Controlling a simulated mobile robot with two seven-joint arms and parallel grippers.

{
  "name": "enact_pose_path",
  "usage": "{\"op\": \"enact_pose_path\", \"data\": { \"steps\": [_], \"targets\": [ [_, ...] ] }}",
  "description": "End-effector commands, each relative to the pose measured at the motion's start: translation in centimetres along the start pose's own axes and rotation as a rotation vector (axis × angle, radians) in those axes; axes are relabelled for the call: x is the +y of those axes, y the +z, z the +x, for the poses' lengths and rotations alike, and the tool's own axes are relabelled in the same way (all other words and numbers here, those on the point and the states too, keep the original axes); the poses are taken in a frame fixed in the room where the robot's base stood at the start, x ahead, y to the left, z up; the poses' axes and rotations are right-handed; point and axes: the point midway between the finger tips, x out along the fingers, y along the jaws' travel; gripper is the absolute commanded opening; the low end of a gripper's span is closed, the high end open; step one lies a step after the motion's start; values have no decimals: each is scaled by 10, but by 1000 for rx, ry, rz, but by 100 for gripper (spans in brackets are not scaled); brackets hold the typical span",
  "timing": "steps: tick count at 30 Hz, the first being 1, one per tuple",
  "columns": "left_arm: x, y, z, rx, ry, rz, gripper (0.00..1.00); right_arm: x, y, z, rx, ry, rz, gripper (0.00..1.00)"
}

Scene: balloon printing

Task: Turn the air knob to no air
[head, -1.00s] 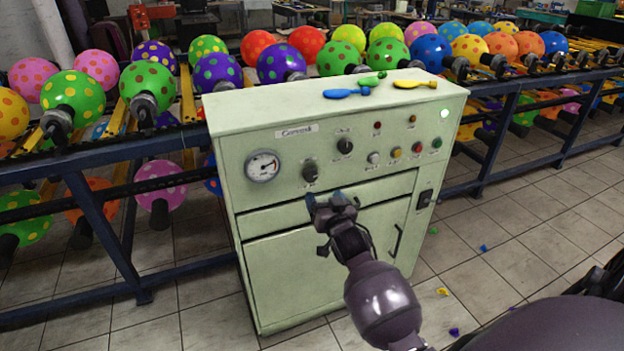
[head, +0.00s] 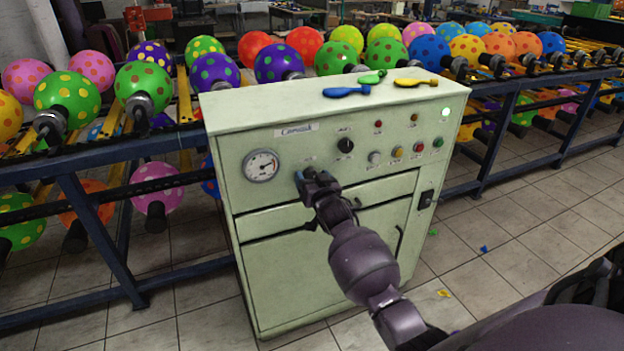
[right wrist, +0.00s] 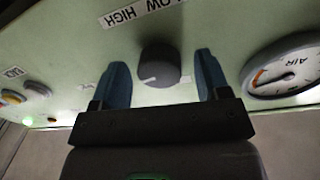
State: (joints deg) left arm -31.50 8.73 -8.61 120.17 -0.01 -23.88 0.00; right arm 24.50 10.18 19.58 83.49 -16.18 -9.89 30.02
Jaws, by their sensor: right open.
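The dark round knob (right wrist: 160,62) shows in the right wrist view on the pale green panel, under a "LOW HIGH" label. Its white mark points to the lower left in that picture. The gauge (right wrist: 285,72), marked AIR, is beside it; it also shows in the head view (head: 262,166). My right gripper (head: 308,175) is open at the panel, just right of the gauge, and hides most of the knob in the head view. In the wrist view its blue fingers (right wrist: 161,72) stand on either side of the knob with visible gaps. My left gripper is not in view.
The green cabinet (head: 330,250) has a second knob (head: 346,145), several buttons and a switch (head: 426,199). A balloon rack (head: 110,260) runs along both sides. Small scraps lie on the tiled floor at the right.

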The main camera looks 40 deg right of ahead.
Motion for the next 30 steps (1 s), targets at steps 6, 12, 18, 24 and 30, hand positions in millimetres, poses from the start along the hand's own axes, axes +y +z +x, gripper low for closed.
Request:
{"op": "enact_pose_path", "data": {
  "steps": [6, 12, 18, 24, 30],
  "targets": [
    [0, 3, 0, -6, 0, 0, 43, 0, 0, 0, 0, 0, 0, 46],
    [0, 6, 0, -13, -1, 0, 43, 0, 0, 0, 0, 0, 0, 20],
    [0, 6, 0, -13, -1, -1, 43, 0, 0, 0, 1, 0, -16, 20],
    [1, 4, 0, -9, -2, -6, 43, 0, 0, 0, 5, 0, -94, 20],
    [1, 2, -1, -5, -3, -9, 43, 0, 0, 0, 16, -2, -243, 20]
  ]
}}
